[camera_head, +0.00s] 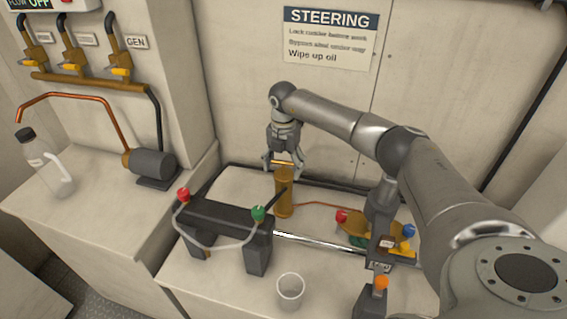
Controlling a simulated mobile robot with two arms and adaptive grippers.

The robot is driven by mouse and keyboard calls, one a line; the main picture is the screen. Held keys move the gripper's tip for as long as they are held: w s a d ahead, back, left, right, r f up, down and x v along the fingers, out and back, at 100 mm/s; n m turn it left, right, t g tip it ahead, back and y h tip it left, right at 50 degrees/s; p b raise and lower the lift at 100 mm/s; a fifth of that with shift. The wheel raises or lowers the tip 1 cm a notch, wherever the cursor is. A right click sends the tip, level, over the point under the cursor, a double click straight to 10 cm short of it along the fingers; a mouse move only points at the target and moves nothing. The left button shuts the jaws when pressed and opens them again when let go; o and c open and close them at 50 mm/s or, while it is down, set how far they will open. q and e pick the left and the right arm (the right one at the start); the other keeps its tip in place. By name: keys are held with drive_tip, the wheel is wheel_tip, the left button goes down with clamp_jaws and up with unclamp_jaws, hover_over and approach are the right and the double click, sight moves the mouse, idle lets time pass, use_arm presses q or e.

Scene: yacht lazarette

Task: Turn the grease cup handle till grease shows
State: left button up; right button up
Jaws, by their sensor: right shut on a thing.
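The grease cup (284,197) is an upright brass cylinder standing behind the dark steering block. Its handle (284,165) is a thin brass bar across the top. My right gripper (283,165) comes down from above with its fingers around the handle and is shut on it. The fingers partly hide the handle's ends. I cannot make out any grease from here. My left gripper does not show.
A dark block (225,217) with red and green knobs and a looped hose stands in front. A clear cup (290,291) is near the bench's front. A bottle (45,162) and a pump (150,163) are at left. A steering sign (331,36) hangs behind. Coloured valves (376,231) sit at right.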

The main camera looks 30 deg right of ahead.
drive_tip(key=shift+w+d+r+m, duration=0.1)
drive_tip(key=shift+d+r+m, duration=0.1)
drive_tip(key=shift+m, duration=0.4)
drive_tip(key=shift+a, duration=0.1)
drive_tip(key=o, duration=0.8)
drive_tip(key=shift+f, duration=0.1)
wheel_tip(320, 180, up, 12)
idle(0.5)
